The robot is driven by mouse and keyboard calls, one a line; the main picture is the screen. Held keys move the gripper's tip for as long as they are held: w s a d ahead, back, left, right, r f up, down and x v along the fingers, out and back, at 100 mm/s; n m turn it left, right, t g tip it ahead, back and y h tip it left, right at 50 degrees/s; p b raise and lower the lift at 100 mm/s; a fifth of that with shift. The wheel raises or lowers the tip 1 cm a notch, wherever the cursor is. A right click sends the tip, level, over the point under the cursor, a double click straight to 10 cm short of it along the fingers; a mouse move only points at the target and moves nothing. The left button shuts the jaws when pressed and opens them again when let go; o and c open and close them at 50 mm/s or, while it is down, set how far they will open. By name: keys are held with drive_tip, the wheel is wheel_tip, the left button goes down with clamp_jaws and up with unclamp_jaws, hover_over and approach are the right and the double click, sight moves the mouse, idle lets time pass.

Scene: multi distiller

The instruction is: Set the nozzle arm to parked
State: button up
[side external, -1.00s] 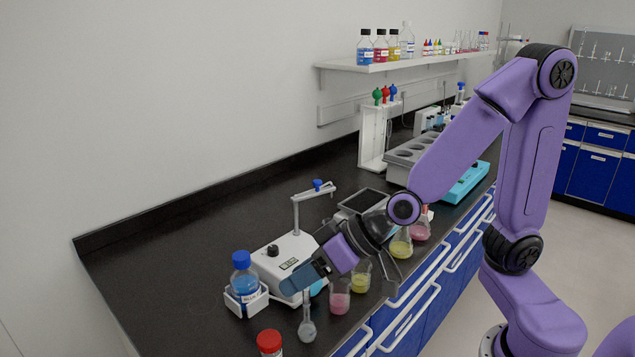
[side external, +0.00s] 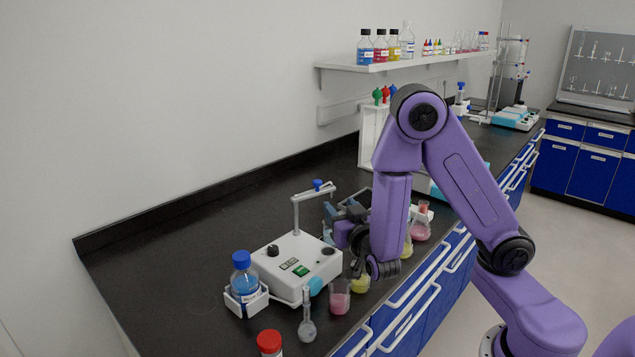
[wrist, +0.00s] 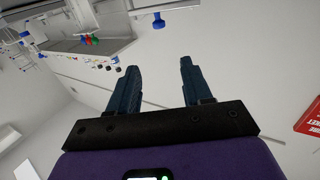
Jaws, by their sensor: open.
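The nozzle arm (side external: 315,191) is a thin grey bar with a blue knob (side external: 318,185) near its end. It sits on a slim post rising from the white distiller box (side external: 297,263) and points right and toward the back of the bench. My gripper (side external: 328,224) is right of the post and lower than the bar, apart from it. Its blue fingers (wrist: 159,66) are spread with nothing between them. In the wrist view, a blue knob (wrist: 158,20) with a pale bar shows beyond the fingers and looks like the nozzle arm's knob.
A blue-capped bottle (side external: 243,277) stands left of the distiller. A flask (side external: 307,322) and a pink beaker (side external: 340,297) stand in front. A wall shelf (side external: 400,62) holds bottles. The black bench (side external: 180,255) is clear behind the distiller.

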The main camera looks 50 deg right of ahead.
sight(319, 183)
drive_tip(key=x, duration=1.1)
drive_tip(key=f+x, duration=0.1)
drive_tip(key=x, duration=0.5)
drive_tip(key=shift+w+d, duration=0.15)
drive_tip(key=shift+w, duration=0.05)
clamp_jaws()
